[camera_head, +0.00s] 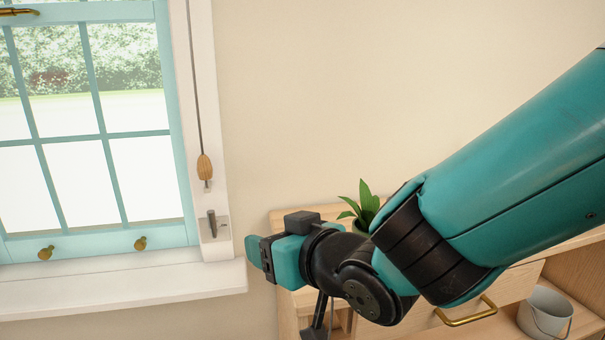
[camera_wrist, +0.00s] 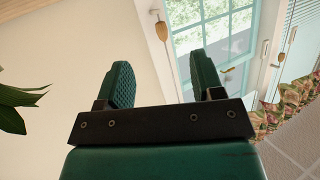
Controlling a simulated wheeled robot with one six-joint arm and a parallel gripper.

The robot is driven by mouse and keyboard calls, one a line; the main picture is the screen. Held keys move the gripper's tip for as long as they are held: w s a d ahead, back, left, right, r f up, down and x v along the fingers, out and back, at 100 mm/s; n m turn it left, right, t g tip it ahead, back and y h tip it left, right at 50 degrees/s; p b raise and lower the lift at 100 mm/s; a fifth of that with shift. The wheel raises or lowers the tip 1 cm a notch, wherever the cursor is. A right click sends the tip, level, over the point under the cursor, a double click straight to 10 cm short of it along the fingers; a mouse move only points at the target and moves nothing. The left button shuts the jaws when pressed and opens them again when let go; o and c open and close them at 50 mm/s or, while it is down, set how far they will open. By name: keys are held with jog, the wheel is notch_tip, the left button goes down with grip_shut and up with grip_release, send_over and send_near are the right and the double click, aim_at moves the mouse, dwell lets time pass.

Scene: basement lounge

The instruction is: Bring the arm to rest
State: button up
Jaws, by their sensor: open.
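My gripper (camera_wrist: 163,84) shows in the wrist view with its two teal fingers apart and nothing between them. Its fingers point toward the wall and window. In the head view my gripper (camera_head: 255,256) is at the end of my teal and black arm, just right of the window sill and in front of the wooden shelf unit. The arm reaches in from the right edge and hides part of the unit. Whether the gripper touches the sill cannot be told.
A window (camera_head: 85,125) with a white sill (camera_head: 120,284) is at the left. A green plant (camera_head: 362,205) stands on the wooden unit (camera_head: 290,217) behind my arm. A grey bucket (camera_head: 546,312) sits lower right, near a brass handle (camera_head: 466,317). The wall above is bare.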

jog(key=s+d+f+g+h, duration=0.2)
jog(key=s+d+g+h, duration=0.3)
jog(key=s+d+g, duration=0.9)
jog(key=s+d+r+t+p, duration=0.1)
jog(key=d+r+p, duration=0.1)
jog(key=r+p, duration=0.7)
jog(key=s+d+r+t+p, duration=0.2)
jog(key=r+p, duration=0.7)
jog(key=r, duration=0.1)
jog(key=shift+s+d+p, duration=0.2)
jog(key=shift+d+p, duration=0.05)
jog(key=shift+p, duration=0.15)
jog(key=shift+r, duration=0.1)
dwell(1.1)
